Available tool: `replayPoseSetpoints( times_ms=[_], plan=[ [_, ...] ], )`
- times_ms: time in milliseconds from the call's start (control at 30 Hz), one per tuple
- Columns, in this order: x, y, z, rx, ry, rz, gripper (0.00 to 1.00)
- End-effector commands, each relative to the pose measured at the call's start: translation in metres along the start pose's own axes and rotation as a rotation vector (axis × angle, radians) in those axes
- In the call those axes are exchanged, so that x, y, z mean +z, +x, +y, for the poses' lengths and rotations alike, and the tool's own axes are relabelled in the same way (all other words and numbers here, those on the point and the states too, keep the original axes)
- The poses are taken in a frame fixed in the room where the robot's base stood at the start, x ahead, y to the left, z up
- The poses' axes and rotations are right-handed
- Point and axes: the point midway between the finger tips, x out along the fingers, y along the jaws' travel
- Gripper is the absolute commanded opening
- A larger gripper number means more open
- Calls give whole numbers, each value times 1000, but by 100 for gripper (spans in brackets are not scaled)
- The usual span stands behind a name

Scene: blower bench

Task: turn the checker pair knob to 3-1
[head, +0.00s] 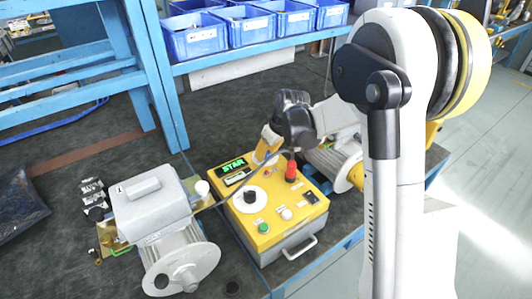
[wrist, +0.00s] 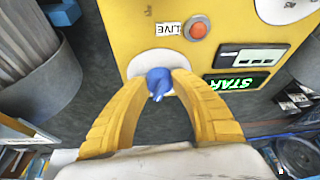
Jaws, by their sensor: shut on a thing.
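The checker is a yellow box (head: 265,215) on the bench, with a display (head: 234,166) in green letters that read "STAR". In the wrist view, a blue knob (wrist: 159,80) stands on a round white plate (wrist: 150,60) on the yellow face (wrist: 115,20). My gripper (wrist: 158,90) has its yellow fingers closed around this knob from both sides. The fingers hide part of the plate, and I cannot read any position marks or the knob's setting. In the head view, my gripper (head: 266,150) is at the far edge of the box.
The box also carries a black knob (head: 250,196), a red knob (head: 291,171), and green (head: 263,227) and white (head: 286,214) buttons. A grey motor (head: 155,210) stands to the left, another motor (head: 337,160) to the right. Blue bins (head: 195,38) line the back.

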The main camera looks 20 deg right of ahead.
Motion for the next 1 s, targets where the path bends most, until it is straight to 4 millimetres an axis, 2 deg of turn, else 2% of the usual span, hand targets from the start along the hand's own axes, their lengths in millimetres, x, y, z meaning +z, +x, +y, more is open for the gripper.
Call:
replayPoseSetpoints(
  times_ms=[267, 1000],
  plan=[
    [0, 0, -1, 30, 71, 0, 0],
    [-1, 0, -3, 232, 558, 0, 0]
  ],
)
